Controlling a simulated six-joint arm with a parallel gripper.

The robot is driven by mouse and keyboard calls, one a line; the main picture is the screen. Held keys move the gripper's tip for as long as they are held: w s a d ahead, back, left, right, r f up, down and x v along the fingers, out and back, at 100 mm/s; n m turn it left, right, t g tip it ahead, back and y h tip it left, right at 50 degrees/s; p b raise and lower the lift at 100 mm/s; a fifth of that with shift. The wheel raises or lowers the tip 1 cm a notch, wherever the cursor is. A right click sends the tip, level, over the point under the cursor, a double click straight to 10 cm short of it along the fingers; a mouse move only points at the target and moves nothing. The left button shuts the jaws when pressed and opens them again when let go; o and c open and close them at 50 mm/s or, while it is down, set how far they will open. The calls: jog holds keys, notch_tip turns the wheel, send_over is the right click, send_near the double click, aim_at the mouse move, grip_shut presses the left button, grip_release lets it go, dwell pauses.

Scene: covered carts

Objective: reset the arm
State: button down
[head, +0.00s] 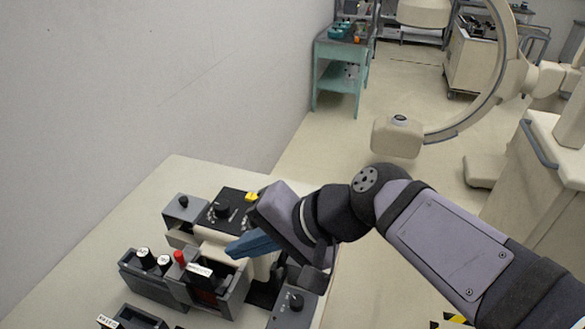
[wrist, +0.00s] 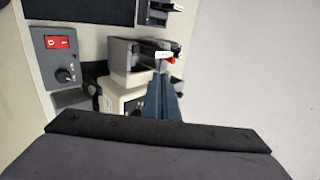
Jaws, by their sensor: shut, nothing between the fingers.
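My gripper (head: 234,249) is at the end of my arm, above the equipment on the bench at the lower left of the head view. Its blue fingers are together, with nothing between them. In the wrist view the gripper (wrist: 161,76) points at a grey tray (wrist: 125,62) with a white label and a red-topped item. In the head view this grey tray (head: 236,292) lies just below the fingertips. I cannot tell whether the fingers touch anything. A cream-coloured device under the gripper is partly hidden by it.
The bench (head: 85,246) runs along the wall. On it stand a black-topped control box (head: 225,207), a grey knob box (head: 184,208) and a tray with white-capped bottles (head: 130,263). A red switch (wrist: 58,42) shows in the wrist view. A teal cart (head: 339,88) stands farther back; open floor lies right of the bench.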

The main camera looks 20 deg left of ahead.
jog(key=w+d+f+n+t+h, duration=0.25)
jog(key=d+f+n+h, duration=0.35)
jog(key=d+f, duration=1.1)
jog(key=d+f+m+g+h, duration=0.1)
jog(key=d+f+m, duration=0.2)
jog(key=d, duration=0.5)
jog(key=s+d+f+m+g+h, duration=0.1)
jog(key=d+f+m+h, duration=0.1)
jog(key=d, duration=0.7)
jog(key=shift+s+f+m, duration=0.2)
jog(key=shift+f+m, duration=0.3)
jog(key=shift+f, duration=0.2)
